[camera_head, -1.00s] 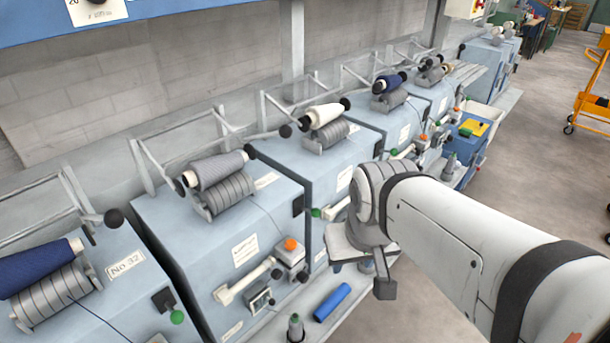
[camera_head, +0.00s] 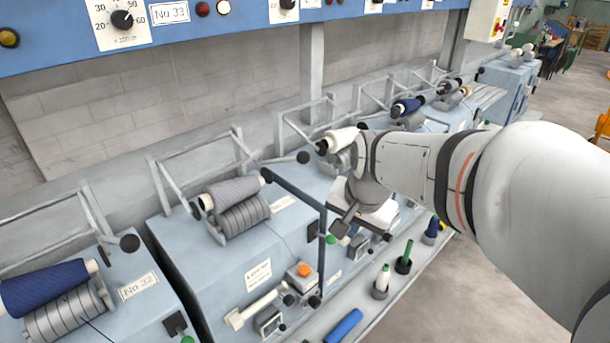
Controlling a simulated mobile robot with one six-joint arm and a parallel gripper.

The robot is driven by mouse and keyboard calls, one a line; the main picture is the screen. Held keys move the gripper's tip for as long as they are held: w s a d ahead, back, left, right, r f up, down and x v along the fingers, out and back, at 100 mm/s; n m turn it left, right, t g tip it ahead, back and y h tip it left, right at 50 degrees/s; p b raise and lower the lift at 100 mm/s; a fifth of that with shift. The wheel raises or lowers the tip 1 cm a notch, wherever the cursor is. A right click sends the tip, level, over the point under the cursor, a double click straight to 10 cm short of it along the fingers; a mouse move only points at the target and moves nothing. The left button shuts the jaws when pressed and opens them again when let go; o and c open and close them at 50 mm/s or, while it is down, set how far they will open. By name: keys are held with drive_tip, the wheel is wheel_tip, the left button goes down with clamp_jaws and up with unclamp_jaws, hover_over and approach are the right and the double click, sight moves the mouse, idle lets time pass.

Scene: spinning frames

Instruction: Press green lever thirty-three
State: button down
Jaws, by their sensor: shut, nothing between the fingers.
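A green-tipped lever (camera_head: 330,239) sticks out from a black block on the right front edge of the second blue machine (camera_head: 205,250). That machine's own number label is too small to read; it stands just right of the machine marked No.32. My gripper (camera_head: 341,225) is shut and empty. In the picture its dark tip lies just above and right of the green lever end. I cannot tell whether they touch. My arm hides part of the machines behind it.
Machine No.32 (camera_head: 138,285) has its own green lever (camera_head: 187,340) at the bottom edge. A shelf along the front holds a blue tube (camera_head: 343,326) and upright bobbins (camera_head: 381,282). The overhead blue panel (camera_head: 70,38) carries a No.33 tag. Open floor lies right.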

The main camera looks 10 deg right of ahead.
sight(331, 237)
drive_tip(key=w+m, duration=0.4)
drive_tip(key=w, duration=0.3)
drive_tip(key=shift+r, duration=0.3)
drive_tip(key=p+x, duration=0.2)
drive_tip(key=x, duration=1.2)
drive_tip(key=shift+w, duration=0.15)
